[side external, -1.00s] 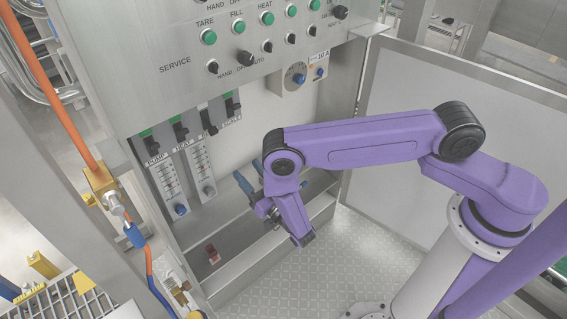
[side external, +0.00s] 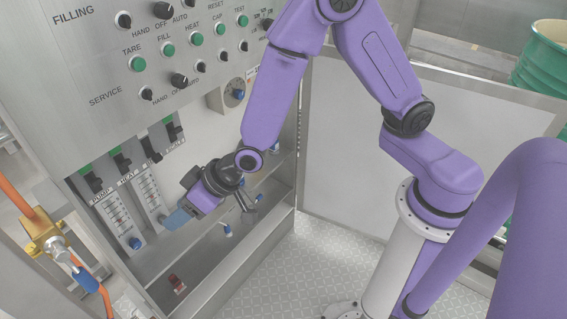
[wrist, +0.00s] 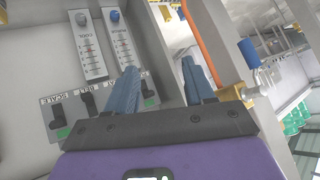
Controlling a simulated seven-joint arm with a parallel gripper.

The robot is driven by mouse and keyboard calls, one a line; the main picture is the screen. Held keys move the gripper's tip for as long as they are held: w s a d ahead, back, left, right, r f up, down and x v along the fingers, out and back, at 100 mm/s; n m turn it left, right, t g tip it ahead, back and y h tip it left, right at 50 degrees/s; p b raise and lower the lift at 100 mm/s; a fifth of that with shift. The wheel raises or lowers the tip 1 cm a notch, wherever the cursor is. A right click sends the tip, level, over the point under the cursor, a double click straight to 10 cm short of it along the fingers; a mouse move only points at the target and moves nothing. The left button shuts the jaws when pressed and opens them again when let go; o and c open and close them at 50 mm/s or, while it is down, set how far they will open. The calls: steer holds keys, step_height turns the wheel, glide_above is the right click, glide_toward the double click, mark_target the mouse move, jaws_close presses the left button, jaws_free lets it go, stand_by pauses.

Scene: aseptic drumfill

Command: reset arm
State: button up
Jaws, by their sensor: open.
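My gripper (side external: 178,218) is at the lower left of my purple arm in the side view, in front of the cabinet's recessed panel. Its blue fingers point left, near the lower end of the flow gauges. In the wrist view my gripper (wrist: 163,85) shows two blue ribbed fingers spread apart with nothing between them. The elbow of my arm is raised high and partly cut off by the top edge. Whether the fingertips touch the panel cannot be told.
Flow gauges (side external: 147,200) and black breaker switches (side external: 122,160) sit close by. The control panel (side external: 100,60) overhangs above. A red piece (side external: 177,284) lies in the lower trough. An orange pipe with a brass valve (side external: 45,238) stands left. The chequered floor (side external: 275,275) is clear.

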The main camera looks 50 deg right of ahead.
steer(key=s+d+r+n+g+h, duration=0.1)
steer(key=s+d+r+n+g, duration=0.1)
steer(key=s+d+r, duration=0.3)
steer(key=s+d+r+n+g, duration=0.1)
steer(key=s+d+n+g, duration=0.15)
steer(key=s, duration=0.45)
steer(key=s+d+r+n+g+h, duration=0.1)
steer(key=s+d+r+h, duration=0.1)
steer(key=s+d, duration=0.4)
steer(key=s+d+r+n+g+h, duration=0.1)
steer(key=s+d, duration=0.4)
steer(key=d, duration=0.6)
steer(key=shift+s+d+r+n+h, duration=0.3)
steer(key=shift+s+r+n+h, duration=0.1)
steer(key=shift+r+n+h, duration=0.45)
